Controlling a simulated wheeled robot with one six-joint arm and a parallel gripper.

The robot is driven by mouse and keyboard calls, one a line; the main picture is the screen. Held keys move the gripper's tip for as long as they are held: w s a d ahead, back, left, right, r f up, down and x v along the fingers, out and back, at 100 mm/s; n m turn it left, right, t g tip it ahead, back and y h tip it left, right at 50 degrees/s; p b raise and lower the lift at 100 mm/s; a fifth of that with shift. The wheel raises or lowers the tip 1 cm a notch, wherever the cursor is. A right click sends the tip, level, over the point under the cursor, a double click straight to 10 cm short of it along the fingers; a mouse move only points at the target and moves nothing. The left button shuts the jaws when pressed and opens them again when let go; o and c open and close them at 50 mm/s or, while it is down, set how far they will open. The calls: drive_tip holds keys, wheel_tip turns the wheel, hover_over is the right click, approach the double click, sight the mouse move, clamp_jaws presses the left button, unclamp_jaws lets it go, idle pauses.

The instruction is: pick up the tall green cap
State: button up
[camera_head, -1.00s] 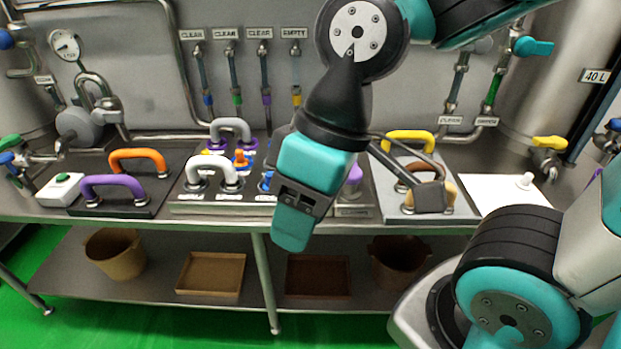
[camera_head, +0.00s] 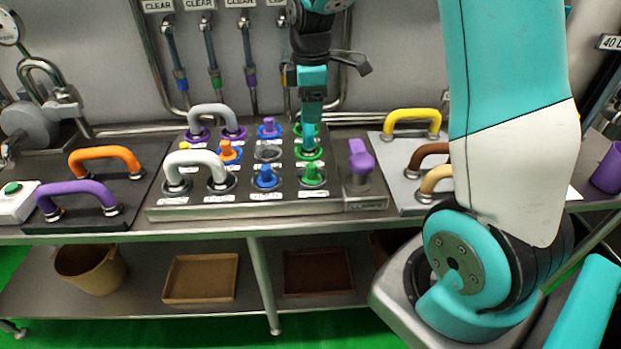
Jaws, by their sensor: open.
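My gripper (camera_head: 310,141) points down over the right column of the grey cap panel (camera_head: 160,211). Its teal fingertips are at the middle green-ringed spot (camera_head: 309,155). The gripper is open; the gap between its fingers does not show clearly. Any cap at that spot is mostly hidden by the fingers, so I cannot tell whether the tall green cap is between them. A green cap (camera_head: 313,174) stands upright in a green ring at the panel's front right, just in front of the gripper and clear of it. Behind the gripper, another green-ringed spot is partly hidden.
A purple tap-like part (camera_head: 360,157) stands close on the right. Yellow (camera_head: 411,116) and brown handles are farther right. My arm blocks the right side.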

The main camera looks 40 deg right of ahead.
sight(312, 164)
wheel_tip(312, 164, down, 11)
drive_tip(key=shift+p, duration=0.85)
drive_tip(key=shift+s+f+p, duration=0.2)
drive_tip(key=shift+f+p, duration=0.65)
drive_tip(key=shift+f, duration=1.95)
clamp_jaws()
